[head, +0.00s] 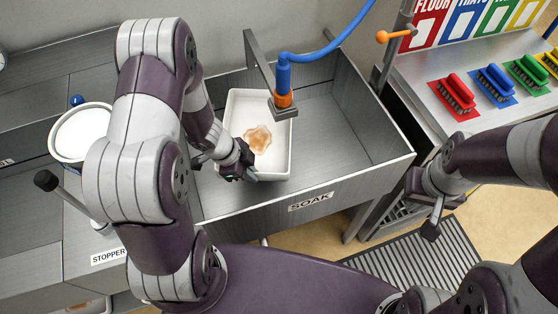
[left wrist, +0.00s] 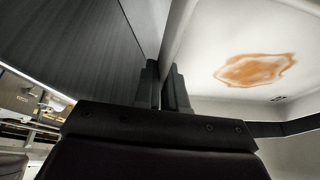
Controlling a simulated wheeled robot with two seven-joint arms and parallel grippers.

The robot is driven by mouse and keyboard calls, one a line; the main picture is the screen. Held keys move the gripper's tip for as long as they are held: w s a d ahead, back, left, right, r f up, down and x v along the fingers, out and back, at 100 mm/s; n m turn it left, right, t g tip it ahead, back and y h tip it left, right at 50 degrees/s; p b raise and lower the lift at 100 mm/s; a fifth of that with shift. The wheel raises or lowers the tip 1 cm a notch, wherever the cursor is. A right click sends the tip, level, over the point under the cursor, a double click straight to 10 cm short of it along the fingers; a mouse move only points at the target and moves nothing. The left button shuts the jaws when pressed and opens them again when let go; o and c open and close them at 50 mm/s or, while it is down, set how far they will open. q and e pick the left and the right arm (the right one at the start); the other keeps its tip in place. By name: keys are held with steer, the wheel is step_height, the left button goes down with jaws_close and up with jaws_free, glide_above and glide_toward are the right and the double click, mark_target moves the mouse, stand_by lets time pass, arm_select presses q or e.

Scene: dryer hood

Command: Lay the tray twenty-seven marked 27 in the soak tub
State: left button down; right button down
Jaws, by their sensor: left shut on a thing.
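A white rectangular tray (head: 281,130) with an orange-brown stain on its inner floor is within the outline of the grey soak tub (head: 340,120), labelled SOAK. I cannot tell whether its underside touches the tub floor. My left gripper (head: 247,174) is shut on the tray's near left wall. In the left wrist view the fingers (left wrist: 167,88) pinch the wall of the tray (left wrist: 210,35), stain to the right. A small dark mark there is too small to read as a number. My right gripper (head: 432,228) hangs right of the tub, its jaws unclear.
A blue hose with a spray head (head: 283,100) hangs over the tray's right part. A white-topped round container (head: 82,132) stands left of my left arm. Coloured brushes (head: 495,85) lie on the right counter. The tub's right part is clear.

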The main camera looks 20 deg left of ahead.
arm_select(q)
step_height(320, 180, down, 14)
steer(key=b, duration=1.2)
steer(key=shift+w+r, duration=0.1)
steer(key=shift+w+d+b, duration=0.15)
steer(key=shift+b, duration=0.15)
steer(key=w+d, duration=0.2)
steer(key=d, duration=0.3)
steer(key=w+d, duration=0.2)
steer(key=d, duration=0.4)
steer(key=w+d, duration=0.2)
steer(key=d, duration=0.3)
steer(key=shift+d, duration=0.2)
step_height(320, 180, down, 4)
steer(key=shift+r+b, duration=0.2)
steer(key=shift+b, duration=0.85)
steer(key=shift+w, duration=0.1)
